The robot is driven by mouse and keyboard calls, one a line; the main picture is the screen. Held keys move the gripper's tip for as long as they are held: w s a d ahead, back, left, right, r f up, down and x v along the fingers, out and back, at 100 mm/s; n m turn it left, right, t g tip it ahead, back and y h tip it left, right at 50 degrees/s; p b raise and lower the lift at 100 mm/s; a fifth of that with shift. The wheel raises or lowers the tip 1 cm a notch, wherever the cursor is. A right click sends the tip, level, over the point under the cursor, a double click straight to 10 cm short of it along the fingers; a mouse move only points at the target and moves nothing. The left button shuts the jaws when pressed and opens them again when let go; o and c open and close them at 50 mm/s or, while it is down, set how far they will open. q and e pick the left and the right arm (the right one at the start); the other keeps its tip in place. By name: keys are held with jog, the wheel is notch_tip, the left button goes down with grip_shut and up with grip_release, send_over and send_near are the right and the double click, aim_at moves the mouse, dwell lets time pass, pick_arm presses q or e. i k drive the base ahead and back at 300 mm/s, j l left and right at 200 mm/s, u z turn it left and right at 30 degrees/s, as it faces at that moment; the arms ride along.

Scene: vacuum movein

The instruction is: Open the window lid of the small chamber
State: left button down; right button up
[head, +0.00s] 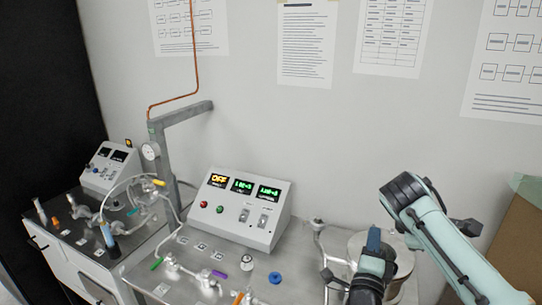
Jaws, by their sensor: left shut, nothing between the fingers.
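The small chamber (357,243) looks like a round metal vessel with a pale rim at the bench's right end. My own arm parts cover much of its front and right side. I cannot make out its window lid clearly, nor whether it is open. My left gripper (374,239) is shut and empty, in front of the chamber's opening in the picture. I cannot tell whether it touches the chamber. My right gripper cannot be made out.
A control box (238,211) with lit displays stands left of the chamber. Valves with coloured handles (219,274) and a blue knob (275,278) sit on the metal bench. A grey post (163,165) carries a gauge. A brown board (519,245) stands at the right.

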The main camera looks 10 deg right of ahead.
aim_at(404, 265)
jog(key=k+j, duration=0.1)
jog(key=j, duration=0.35)
jog(key=k+j, duration=0.15)
jog(key=j, duration=0.35)
jog(key=k+j, duration=0.1)
jog(key=j, duration=0.35)
